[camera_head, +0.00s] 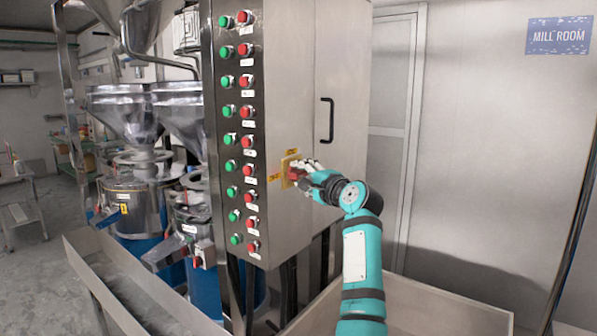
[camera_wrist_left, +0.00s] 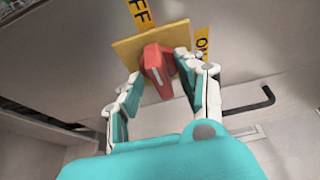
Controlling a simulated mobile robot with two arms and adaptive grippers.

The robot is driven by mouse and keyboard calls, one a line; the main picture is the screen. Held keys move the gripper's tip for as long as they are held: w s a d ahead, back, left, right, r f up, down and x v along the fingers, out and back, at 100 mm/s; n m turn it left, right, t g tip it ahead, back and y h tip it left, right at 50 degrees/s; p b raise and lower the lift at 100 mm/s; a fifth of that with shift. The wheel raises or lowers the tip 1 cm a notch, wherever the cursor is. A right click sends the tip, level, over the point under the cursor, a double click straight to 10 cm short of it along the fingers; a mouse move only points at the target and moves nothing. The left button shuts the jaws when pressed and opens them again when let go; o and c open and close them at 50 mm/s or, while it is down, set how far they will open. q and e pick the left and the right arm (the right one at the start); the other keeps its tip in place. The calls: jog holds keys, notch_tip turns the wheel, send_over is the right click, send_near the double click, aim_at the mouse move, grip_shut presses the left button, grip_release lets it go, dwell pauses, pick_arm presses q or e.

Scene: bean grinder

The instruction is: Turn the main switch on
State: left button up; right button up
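The main switch has a red knob (camera_wrist_left: 157,66) on a square yellow plate (camera_wrist_left: 126,48). In the wrist view, an OFF label (camera_wrist_left: 140,12) is above the plate and a partly hidden ON label (camera_wrist_left: 203,44) is to its right. My left gripper (camera_wrist_left: 159,66) has one finger on each side of the knob, with small gaps seeming to show, so it looks open around it. In the head view, my left gripper (camera_head: 304,171) is at the yellow plate (camera_head: 290,162) on the cabinet's side and covers part of the knob. My right gripper is not in view.
The steel cabinet (camera_head: 290,60) carries rows of green and red buttons (camera_head: 246,115) left of the switch. A black door handle (camera_head: 327,120) is above right of my gripper. Steel mills with hoppers (camera_head: 120,105) stand at the left, and metal troughs (camera_head: 420,310) are below.

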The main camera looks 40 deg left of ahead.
pick_arm(q)
jog(key=shift+d, duration=0.15)
jog(key=shift+c, duration=0.8)
grip_shut()
